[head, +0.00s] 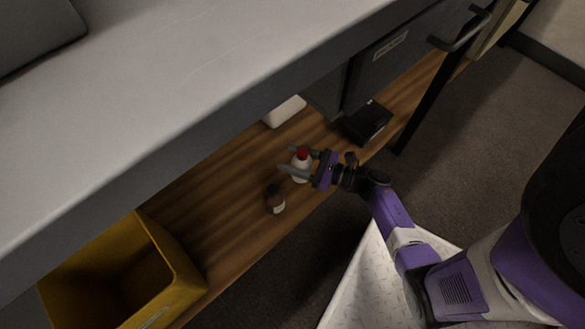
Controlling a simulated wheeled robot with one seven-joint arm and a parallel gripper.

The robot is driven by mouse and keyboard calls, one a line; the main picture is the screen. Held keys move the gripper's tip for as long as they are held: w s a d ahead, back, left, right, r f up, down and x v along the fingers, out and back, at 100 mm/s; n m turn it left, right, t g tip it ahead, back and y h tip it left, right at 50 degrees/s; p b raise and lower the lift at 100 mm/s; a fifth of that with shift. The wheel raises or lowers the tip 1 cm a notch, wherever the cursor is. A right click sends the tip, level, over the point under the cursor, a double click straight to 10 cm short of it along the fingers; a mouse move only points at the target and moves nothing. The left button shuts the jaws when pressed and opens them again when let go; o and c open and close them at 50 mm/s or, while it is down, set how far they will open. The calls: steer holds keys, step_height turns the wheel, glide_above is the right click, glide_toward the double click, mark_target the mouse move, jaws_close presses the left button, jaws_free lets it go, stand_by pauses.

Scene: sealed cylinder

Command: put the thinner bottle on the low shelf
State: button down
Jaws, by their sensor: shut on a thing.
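A white bottle with a red cap (301,166) is between the fingers of my gripper (290,160), which is shut on it. The bottle looks roughly upright, over the wooden low shelf (225,172). I cannot tell whether its base touches the boards. A dark brown bottle with a pale label (275,200) stands on the shelf just to the lower left of my gripper, apart from it. The two bottles look close in width from here, so I cannot tell surely which is thinner.
A yellow bin (187,276) stands at the shelf's left end. A white object (285,111) and a black box (368,122) lie behind my gripper. The grey worktop (180,95) overhangs the shelf. Bare boards lie between the bin and the brown bottle.

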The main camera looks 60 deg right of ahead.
steer(key=shift+f+b, duration=0.95)
steer(key=shift+f, duration=1.1)
steer(key=shift+f, duration=0.2)
steer(key=c, duration=0.6)
jaws_free()
steer(key=shift+o, duration=0.2)
steer(key=shift+r, duration=0.15)
